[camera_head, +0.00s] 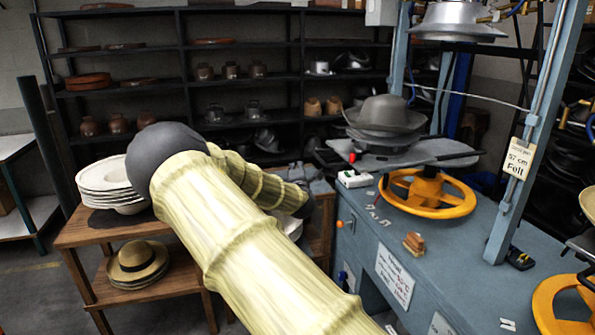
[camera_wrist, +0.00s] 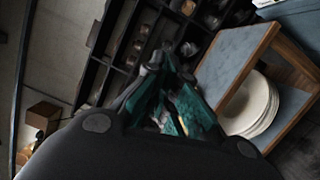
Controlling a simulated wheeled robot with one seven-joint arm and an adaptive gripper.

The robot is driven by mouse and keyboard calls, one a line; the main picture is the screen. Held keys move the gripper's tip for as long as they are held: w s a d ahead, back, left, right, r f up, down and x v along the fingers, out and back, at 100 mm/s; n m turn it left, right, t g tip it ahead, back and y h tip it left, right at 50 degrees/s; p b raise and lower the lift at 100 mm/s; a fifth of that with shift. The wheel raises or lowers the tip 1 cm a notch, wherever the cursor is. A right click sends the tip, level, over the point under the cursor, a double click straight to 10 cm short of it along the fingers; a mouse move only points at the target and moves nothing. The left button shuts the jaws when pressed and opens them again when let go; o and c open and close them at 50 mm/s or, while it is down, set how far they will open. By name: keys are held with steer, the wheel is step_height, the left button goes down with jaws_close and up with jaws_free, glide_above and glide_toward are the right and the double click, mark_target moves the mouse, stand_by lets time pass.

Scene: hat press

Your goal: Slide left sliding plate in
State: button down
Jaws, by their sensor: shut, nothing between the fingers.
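The left sliding plate (camera_head: 440,151) is a flat grey plate with a dark bar along its right part, above the yellow handwheel (camera_head: 430,195) of the left press. A grey hat (camera_head: 386,113) rests on its left part. The hat is left of and below the metal upper die (camera_head: 452,21), so the plate looks pulled out to the left. My gripper (camera_wrist: 170,85) shows in the wrist view with its green fingers together and empty. In the head view my forearm largely hides the gripper, left of the press and apart from the plate. The plate is not seen in the wrist view.
The blue press bench (camera_head: 440,260) and its upright post (camera_head: 535,125) stand at the right. A second yellow wheel (camera_head: 565,305) is at the right edge. A wooden table (camera_head: 85,232) with stacked white hats (camera_head: 108,180) is at the left. Dark shelves (camera_head: 150,50) line the back.

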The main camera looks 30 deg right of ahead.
steer(key=w+d+p, duration=0.2)
steer(key=d+p, duration=0.1)
steer(key=d, duration=0.2)
steer(key=shift+w+d+r, duration=0.25)
steer(key=shift+d+r, duration=0.05)
steer(key=shift+r, duration=0.1)
steer(key=shift+d, duration=0.1)
